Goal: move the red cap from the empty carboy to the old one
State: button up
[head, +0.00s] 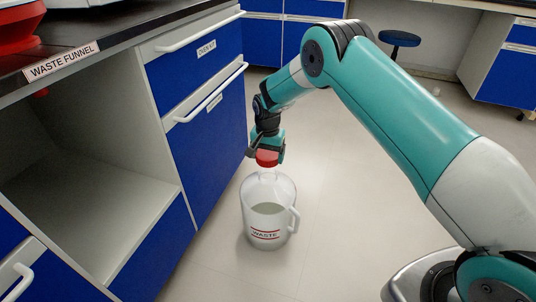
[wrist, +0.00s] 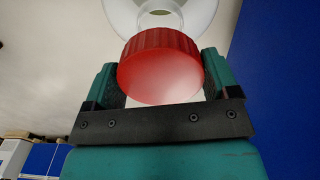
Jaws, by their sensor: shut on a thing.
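The red cap (head: 267,157) is between the fingers of my gripper (head: 267,152), which is shut on it. In the wrist view the cap (wrist: 161,70) fills the space between the two fingers (wrist: 161,82). Directly below stands a clear carboy (head: 268,212) with a handle, a WASTE label and pale contents in its lower part. It is upright on the floor. Its neck and shoulder (wrist: 200,22) show beyond the cap in the wrist view. I cannot tell whether the cap touches the neck. Only one carboy is in view.
Blue drawers (head: 205,140) stand close left of the carboy. Left of them is an open, empty cabinet bay (head: 100,205) under a counter marked WASTE FUNNEL (head: 62,60). A blue stool (head: 399,38) is at the back. The floor (head: 345,225) right of the carboy is clear.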

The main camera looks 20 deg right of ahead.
aim_at(268, 173)
jog(key=shift+f+b, duration=2.05)
jog(key=shift+f, duration=0.65)
jog(key=shift+r+p, duration=0.1)
jog(key=shift+p, duration=0.3)
jog(key=shift+f+b, duration=0.7)
jog(key=shift+f, duration=0.6)
jog(key=o, duration=0.8)
notch_tip(268, 173, up, 18)
jog(key=p, duration=0.6)
jog(key=shift+f, duration=0.25)
